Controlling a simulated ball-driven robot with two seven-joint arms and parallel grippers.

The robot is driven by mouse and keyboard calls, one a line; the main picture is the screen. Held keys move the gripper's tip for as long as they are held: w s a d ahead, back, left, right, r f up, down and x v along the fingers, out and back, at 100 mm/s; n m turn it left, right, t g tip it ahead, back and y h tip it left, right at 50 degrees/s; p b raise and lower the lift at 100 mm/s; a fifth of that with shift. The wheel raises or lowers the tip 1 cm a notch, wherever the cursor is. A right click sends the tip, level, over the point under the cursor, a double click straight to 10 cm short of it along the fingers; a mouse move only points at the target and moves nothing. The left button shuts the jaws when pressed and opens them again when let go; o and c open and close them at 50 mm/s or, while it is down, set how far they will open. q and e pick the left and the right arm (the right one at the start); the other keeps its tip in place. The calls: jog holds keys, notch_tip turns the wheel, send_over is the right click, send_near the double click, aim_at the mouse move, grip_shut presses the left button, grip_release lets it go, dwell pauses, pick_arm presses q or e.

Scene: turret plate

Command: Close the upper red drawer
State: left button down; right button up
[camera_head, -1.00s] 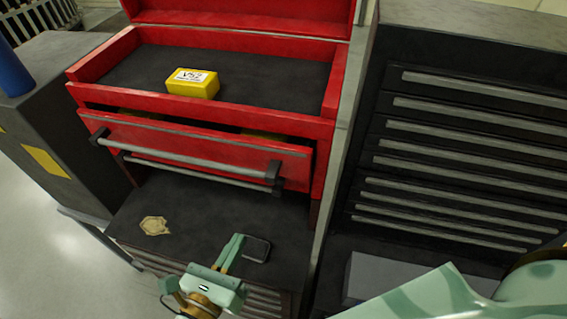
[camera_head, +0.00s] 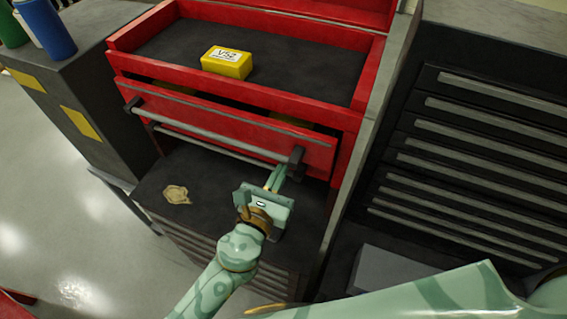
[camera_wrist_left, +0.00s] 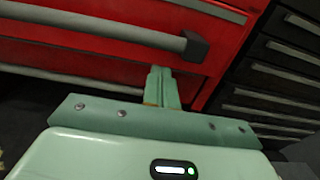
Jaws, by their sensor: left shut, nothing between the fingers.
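The upper red drawer (camera_head: 225,109) is pulled partly out, and a dark gap with yellow items inside shows above its front. Its grey bar handle (camera_head: 205,133) ends in a dark bracket at the right. A second bar lies just below it. My left gripper (camera_head: 275,178) is shut and empty, with its fingers just below and left of the handle's right bracket. In the left wrist view the fingers (camera_wrist_left: 161,88) point at the red drawer front (camera_wrist_left: 190,28), just under the handle's end (camera_wrist_left: 192,46). I cannot tell whether they touch it. My right gripper is out of view.
A yellow box (camera_head: 227,63) sits in the open top tray of the red chest. A tan crumpled piece (camera_head: 176,194) lies on the dark surface below. A black drawer cabinet (camera_head: 470,150) stands right; a dark cabinet with bottles (camera_head: 46,28) stands left.

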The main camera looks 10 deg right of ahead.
aim_at(289, 154)
pick_arm(q)
jog(key=shift+x, duration=1.2)
jog(key=b+x, duration=0.1)
jog(key=x, duration=0.2)
jog(key=shift+w+d, duration=0.3)
jog(key=shift+r, duration=0.2)
jog(key=shift+a, duration=0.15)
